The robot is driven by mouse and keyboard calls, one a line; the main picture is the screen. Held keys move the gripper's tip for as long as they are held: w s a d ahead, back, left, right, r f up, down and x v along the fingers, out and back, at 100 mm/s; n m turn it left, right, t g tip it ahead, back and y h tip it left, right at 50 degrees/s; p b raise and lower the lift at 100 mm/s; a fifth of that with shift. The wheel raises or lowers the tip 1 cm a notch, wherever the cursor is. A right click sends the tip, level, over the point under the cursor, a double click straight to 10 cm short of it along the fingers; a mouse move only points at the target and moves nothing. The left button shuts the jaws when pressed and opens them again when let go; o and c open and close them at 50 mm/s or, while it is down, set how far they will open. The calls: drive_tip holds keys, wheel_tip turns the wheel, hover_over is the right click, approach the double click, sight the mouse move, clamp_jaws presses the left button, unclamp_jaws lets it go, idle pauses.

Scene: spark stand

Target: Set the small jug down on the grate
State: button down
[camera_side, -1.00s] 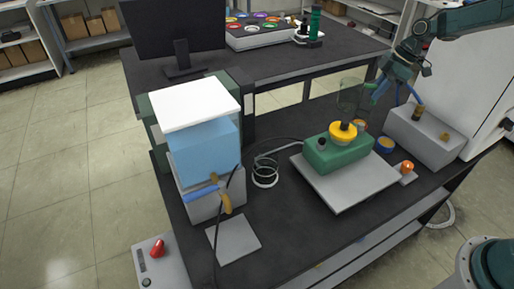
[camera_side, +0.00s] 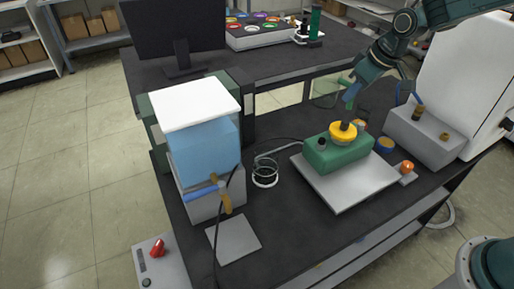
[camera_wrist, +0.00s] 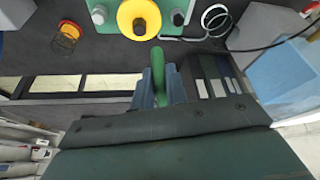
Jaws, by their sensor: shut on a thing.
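The small jug (camera_side: 325,92) is a see-through, green-tinted vessel held in the air behind the green block in the side view. My gripper (camera_side: 351,94) is at its right side, its blue fingers shut on the jug. In the wrist view my gripper (camera_wrist: 163,85) has its fingers around a green upright part (camera_wrist: 167,75), apparently the jug's handle; the jug's body is not clear there. A round wire stand (camera_side: 265,173) on the bench, with a ring at its foot, may be the grate; I cannot tell for sure. The jug is apart from it.
A green block (camera_side: 338,156) with a yellow round top (camera_side: 343,132) stands on a pale plate (camera_side: 340,190). A blue tank with a tap (camera_side: 203,150) stands at left, a grey box (camera_side: 424,134) at right. The dark bench front is mostly clear.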

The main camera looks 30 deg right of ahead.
drive_tip(key=s+a+f+n+g+y, duration=0.1)
drive_tip(key=s+a+f+n, duration=0.4)
drive_tip(key=a, duration=0.5)
drive_tip(key=s+a+f+n+g+y, duration=0.1)
drive_tip(key=s+a+f+n, duration=0.25)
drive_tip(key=a+f, duration=0.4)
drive_tip(key=s+a+f+n+g+y, duration=0.1)
drive_tip(key=s+a+f+n, duration=0.25)
drive_tip(key=s+a, duration=0.35)
drive_tip(key=s+a+f+n+g, duration=0.25)
drive_tip(key=s+a+n, duration=0.2)
drive_tip(key=s, duration=0.55)
drive_tip(key=w, duration=1.4)
drive_tip(key=shift+w+a+m+t, duration=0.15)
drive_tip(key=shift+w+m+t, duration=0.2)
drive_tip(key=shift+m, duration=0.1)
drive_tip(key=shift+f, duration=0.1)
drive_tip(key=w, duration=0.4)
drive_tip(key=shift+f, duration=0.75)
drive_tip(key=shift+s+f, duration=0.1)
drive_tip(key=shift+f, duration=0.05)
